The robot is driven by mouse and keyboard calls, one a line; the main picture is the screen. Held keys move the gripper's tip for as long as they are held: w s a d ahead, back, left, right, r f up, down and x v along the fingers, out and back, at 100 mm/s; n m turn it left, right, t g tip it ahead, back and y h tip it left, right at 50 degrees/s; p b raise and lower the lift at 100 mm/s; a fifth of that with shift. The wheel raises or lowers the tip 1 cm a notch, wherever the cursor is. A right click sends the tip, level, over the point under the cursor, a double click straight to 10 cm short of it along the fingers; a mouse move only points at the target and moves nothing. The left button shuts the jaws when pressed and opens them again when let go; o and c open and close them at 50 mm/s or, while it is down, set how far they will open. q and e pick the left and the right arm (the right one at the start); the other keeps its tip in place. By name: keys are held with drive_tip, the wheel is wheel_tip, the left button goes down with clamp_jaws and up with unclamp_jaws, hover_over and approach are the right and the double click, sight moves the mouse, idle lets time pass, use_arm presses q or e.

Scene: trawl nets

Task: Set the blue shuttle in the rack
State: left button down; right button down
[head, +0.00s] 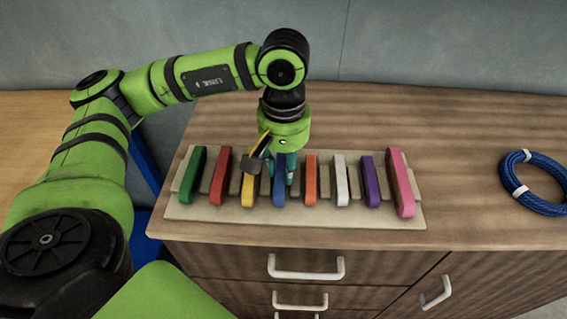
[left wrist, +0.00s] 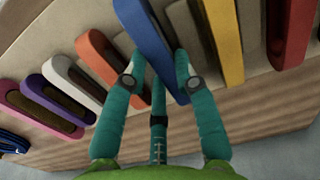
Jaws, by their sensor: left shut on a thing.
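The blue shuttle (head: 279,187) is in the rack (head: 240,213), between the yellow and orange shuttles, in line with the row. My left gripper (head: 280,178) points down from above and is shut on the blue shuttle, a teal finger on each side. In the left wrist view the blue shuttle (left wrist: 147,40) runs between the fingertips (left wrist: 160,70) of that gripper. Whether the shuttle rests fully on the rack's base is hidden by the fingers. My right gripper is in neither view.
Green (head: 190,176), red (head: 220,177), yellow (head: 248,190), orange (head: 310,180), white (head: 341,180), purple (head: 370,182) and pink (head: 400,182) shuttles stand close on both sides. A blue rope coil (head: 533,183) lies at the right of the wooden cabinet top (head: 460,150). Free room lies between rack and coil.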

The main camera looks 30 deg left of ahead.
use_arm(q)
drive_tip(key=shift+f, duration=0.25)
drive_tip(key=c, duration=0.9)
unclamp_jaws()
wheel_tip(320, 180, up, 12)
drive_tip(key=shift+r, duration=0.1)
